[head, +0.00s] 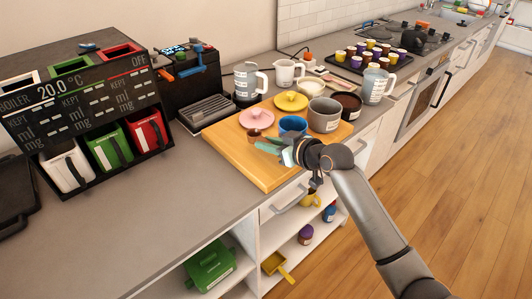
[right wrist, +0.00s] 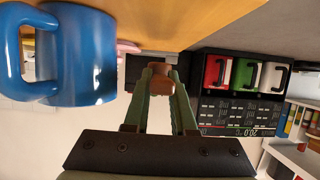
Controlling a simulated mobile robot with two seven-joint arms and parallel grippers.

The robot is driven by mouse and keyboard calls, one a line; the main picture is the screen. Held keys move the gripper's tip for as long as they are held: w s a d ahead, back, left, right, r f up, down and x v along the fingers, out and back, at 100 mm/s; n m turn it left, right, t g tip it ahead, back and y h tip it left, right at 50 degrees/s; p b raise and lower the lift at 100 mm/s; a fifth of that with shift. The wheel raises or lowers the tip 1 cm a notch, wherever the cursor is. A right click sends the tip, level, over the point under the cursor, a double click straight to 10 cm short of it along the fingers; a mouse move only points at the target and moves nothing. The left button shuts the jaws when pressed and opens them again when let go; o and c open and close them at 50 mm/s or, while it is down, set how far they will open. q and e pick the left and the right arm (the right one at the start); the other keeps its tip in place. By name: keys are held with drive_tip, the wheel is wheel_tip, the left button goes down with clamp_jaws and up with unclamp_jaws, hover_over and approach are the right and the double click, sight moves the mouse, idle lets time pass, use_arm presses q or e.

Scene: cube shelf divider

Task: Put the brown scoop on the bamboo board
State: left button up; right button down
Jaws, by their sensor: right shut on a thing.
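The bamboo board (head: 262,174) lies on the grey counter at its front edge. My right gripper (head: 266,144) is over the board's left-front part, and its green fingers are shut on the small brown scoop (head: 254,135). In the right wrist view, which is upside down, the scoop (right wrist: 161,80) sits between the fingertips (right wrist: 163,92). In the head view the scoop overlaps the pink saucer; I cannot tell whether it touches the board. My left gripper is not in view.
The blue mug (right wrist: 88,55) is close beside my gripper. The board's left-front part is bare.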

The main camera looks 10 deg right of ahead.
sight(266, 162)
drive_tip(key=shift+w+a+f, duration=0.1)
drive_tip(key=shift+a+f, duration=0.05)
drive_tip(key=shift+f, duration=0.05)
drive_tip(key=shift+a+f, duration=0.1)
drive_tip(key=shift+f, duration=1.55)
drive_tip(key=shift+f, duration=0.15)
drive_tip(key=c, duration=0.7)
unclamp_jaws()
drive_tip(key=shift+c, duration=0.2)
